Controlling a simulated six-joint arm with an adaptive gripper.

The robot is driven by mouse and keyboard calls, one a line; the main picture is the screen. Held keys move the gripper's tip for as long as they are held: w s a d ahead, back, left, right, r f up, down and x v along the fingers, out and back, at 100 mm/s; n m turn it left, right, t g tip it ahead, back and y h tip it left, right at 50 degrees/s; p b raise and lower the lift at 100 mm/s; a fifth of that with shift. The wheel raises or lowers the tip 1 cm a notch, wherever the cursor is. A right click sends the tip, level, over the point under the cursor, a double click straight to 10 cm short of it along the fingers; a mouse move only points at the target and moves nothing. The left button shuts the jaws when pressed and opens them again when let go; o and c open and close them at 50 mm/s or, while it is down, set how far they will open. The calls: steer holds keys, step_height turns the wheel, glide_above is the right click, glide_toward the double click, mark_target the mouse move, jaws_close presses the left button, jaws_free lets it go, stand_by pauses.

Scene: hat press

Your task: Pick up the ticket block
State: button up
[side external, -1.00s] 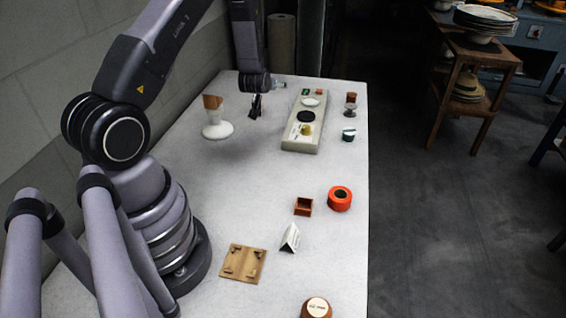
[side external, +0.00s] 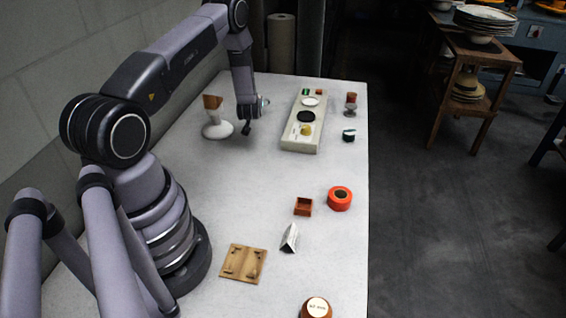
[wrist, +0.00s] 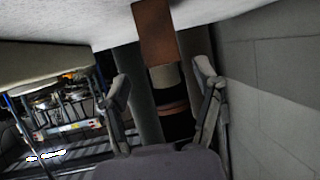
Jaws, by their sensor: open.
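No object is clearly marked as the ticket block; I cannot tell which it is. Small brown candidates are a block (side external: 351,97) on a round stand at the table's far right and a piece (side external: 319,91) on the long pale board. A brown piece (side external: 212,102) tops the white round-footed stand (side external: 217,130), left of my gripper (side external: 246,130). My gripper is open, above the table, between the stand and the board. In the wrist view, a brown rectangular piece (wrist: 155,33) appears beyond the gap between my open fingers (wrist: 161,84); nothing is held.
The long pale board (side external: 300,146) carries a black disc (side external: 306,116), a white disc and a yellow piece. An orange ring (side external: 340,199), a red-brown open box (side external: 303,207), a white tent card (side external: 290,238) and a wooden plate (side external: 243,264) lie nearer. The middle table is clear.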

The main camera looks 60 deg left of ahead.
steer(key=x, duration=0.4)
steer(key=shift+s+a, duration=0.15)
steer(key=shift+a, duration=0.2)
steer(key=shift+c, duration=0.2)
jaws_close()
